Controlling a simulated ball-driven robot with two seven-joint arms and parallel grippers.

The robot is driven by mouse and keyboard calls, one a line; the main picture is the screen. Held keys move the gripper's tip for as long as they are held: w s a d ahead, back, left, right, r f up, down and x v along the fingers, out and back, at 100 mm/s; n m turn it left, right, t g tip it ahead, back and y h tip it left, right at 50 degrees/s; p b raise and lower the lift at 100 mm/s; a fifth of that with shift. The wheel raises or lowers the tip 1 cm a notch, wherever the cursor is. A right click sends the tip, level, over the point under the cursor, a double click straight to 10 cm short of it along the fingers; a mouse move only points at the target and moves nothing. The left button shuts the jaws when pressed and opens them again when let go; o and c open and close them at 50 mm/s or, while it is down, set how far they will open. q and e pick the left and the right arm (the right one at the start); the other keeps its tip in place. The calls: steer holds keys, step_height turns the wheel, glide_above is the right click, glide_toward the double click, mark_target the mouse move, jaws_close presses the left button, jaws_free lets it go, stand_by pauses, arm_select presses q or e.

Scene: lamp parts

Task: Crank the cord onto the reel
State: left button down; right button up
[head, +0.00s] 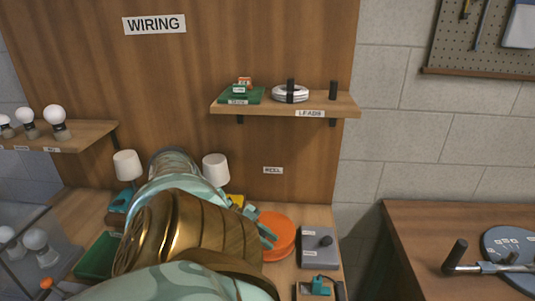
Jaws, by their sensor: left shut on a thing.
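An orange round reel (282,236) lies on the wooden bench below the small REEL label. My left arm reaches across the bench from the bottom, and its gold and pale green links cover much of the bench. My left gripper (262,228) is at the left side of the reel, its teal fingers against it. It is shut on a part of the reel, but the arm hides exactly which part. I cannot make out a cord on the reel. A white coil of lead (290,94) lies on the LEADS shelf. My right gripper is not in view.
White lamp shades (216,168) stand behind my arm, and a green tray (97,256) is at left. A separate right table (425,230) holds a black-handled rod (454,254) and blue disc (512,241).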

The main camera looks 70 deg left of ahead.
arm_select(q)
steer(key=c, duration=1.3)
jaws_free()
steer(key=shift+o, duration=0.2)
steer(key=v, duration=0.7)
steer(key=shift+s+a, duration=0.3)
steer(key=shift+s, duration=0.05)
steer(key=b+v, duration=0.5)
steer(key=v, duration=0.3)
steer(key=shift+s+r, duration=0.15)
steer(key=shift+r, duration=0.1)
